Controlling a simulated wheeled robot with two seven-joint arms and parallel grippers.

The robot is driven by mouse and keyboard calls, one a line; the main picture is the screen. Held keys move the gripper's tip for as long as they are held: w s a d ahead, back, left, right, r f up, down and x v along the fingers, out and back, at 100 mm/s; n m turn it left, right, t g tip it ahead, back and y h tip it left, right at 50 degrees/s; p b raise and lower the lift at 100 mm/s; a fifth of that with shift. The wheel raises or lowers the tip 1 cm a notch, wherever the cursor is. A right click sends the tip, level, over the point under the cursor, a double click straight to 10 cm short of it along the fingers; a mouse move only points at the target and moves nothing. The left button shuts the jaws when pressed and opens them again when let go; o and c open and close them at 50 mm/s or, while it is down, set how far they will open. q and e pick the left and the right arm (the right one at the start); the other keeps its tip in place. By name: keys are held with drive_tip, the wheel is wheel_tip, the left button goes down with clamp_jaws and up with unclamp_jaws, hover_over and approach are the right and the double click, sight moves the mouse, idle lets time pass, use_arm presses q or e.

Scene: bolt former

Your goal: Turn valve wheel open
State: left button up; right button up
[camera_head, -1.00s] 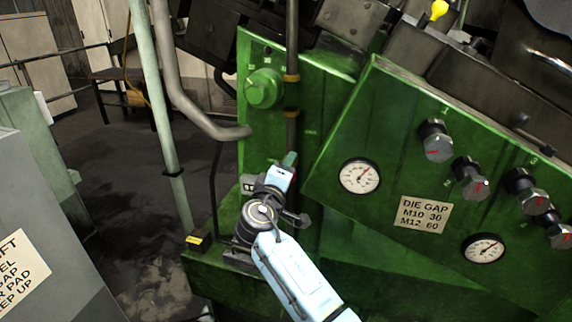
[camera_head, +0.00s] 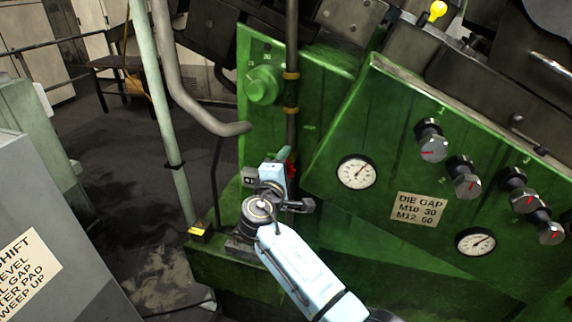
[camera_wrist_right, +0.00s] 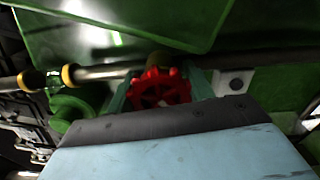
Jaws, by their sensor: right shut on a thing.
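The red valve wheel (camera_wrist_right: 160,88) shows in the right wrist view, on a pipe in front of the green machine. Its lower part is hidden by my gripper body. In the head view only a small red part of the wheel (camera_head: 291,163) shows, beside the gripper. My right gripper (camera_wrist_right: 160,93) has one greenish finger on each side of the wheel and is shut on it. In the head view the right gripper (camera_head: 287,165) is at the lower end of the dark vertical pipe (camera_head: 291,120), its fingertips largely hidden. My left gripper is not in view.
A tilted green panel (camera_head: 320,185) with gauges, knobs and a "DIE GAP" label (camera_head: 418,209) stands right of the arm. A round green knob (camera_head: 264,86) is above the gripper. A pale green post (camera_head: 165,120) and grey cabinet (camera_head: 50,220) stand left. Open floor lies between them.

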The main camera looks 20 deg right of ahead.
drive_tip(key=o, duration=0.7)
drive_tip(key=b+v, duration=0.1)
drive_tip(key=v, duration=1.2)
drive_tip(key=shift+s, duration=0.2)
drive_tip(key=shift+a+f, duration=0.1)
drive_tip(key=shift+a, duration=0.05)
